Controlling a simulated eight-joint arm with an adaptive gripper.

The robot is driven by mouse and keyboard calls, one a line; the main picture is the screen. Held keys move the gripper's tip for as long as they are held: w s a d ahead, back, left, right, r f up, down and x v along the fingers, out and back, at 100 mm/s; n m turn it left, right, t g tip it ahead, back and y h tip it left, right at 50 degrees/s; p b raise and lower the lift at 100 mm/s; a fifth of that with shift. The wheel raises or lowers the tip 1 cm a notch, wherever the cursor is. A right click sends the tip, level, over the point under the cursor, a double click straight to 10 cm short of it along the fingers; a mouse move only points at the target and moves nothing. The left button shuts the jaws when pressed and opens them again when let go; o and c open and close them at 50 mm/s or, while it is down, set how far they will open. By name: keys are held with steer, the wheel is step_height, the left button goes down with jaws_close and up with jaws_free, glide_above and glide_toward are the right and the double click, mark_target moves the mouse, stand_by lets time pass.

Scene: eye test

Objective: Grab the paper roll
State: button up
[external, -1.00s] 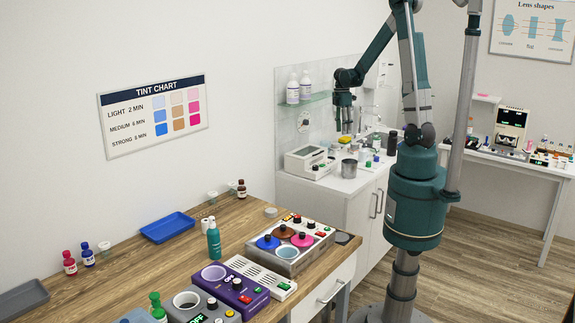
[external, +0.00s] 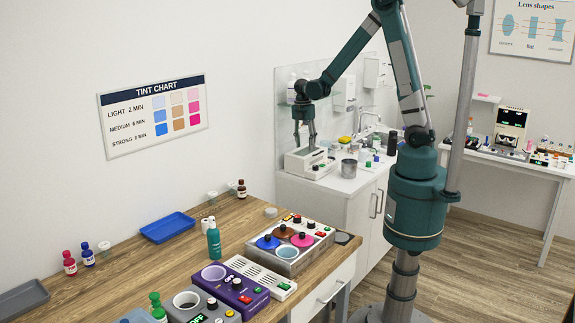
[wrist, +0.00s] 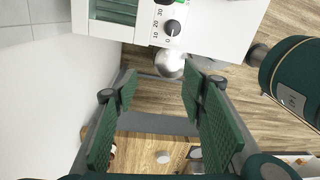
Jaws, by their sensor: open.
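My gripper (external: 304,146) is open, pointing down beside the white device on the counter in the external view. In the wrist view the gripper (wrist: 161,85) has its green pads wide apart, with nothing between them. I cannot make out the roll for certain in the wrist view.
The white device (external: 307,160) with a dial also shows in the wrist view (wrist: 212,25), close to my gripper. Floor shows between counter and table.

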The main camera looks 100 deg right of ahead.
steer(key=w+a+f+n+b, duration=0.1)
steer(key=w+a, duration=0.5)
steer(key=w, duration=0.6)
steer(key=w+a+f+n, duration=0.2)
steer(key=w+a, duration=0.5)
steer(key=w, duration=0.4)
steer(key=w+a+f+n+t+b, duration=0.1)
steer(key=w+a, duration=0.5)
steer(key=w, duration=0.6)
steer(key=shift+w+a+f+n+h+b, duration=0.25)
steer(key=shift+w+a+n+h+b, duration=0.05)
steer(key=shift+w+h, duration=0.1)
steer(key=w+a+f+b, duration=0.2)
steer(key=w+a, duration=0.8)
steer(key=a, duration=0.5)
steer(key=n+b, duration=0.2)
steer(key=b, duration=0.2)
glide_above(206, 221)
steer(key=d, duration=0.1)
step_height(206, 221, down, 3)
steer(key=shift+r, duration=0.15)
steer(key=shift+a, duration=0.35)
steer(key=shift+f, duration=1.3)
steer(key=shift+f, duration=0.1)
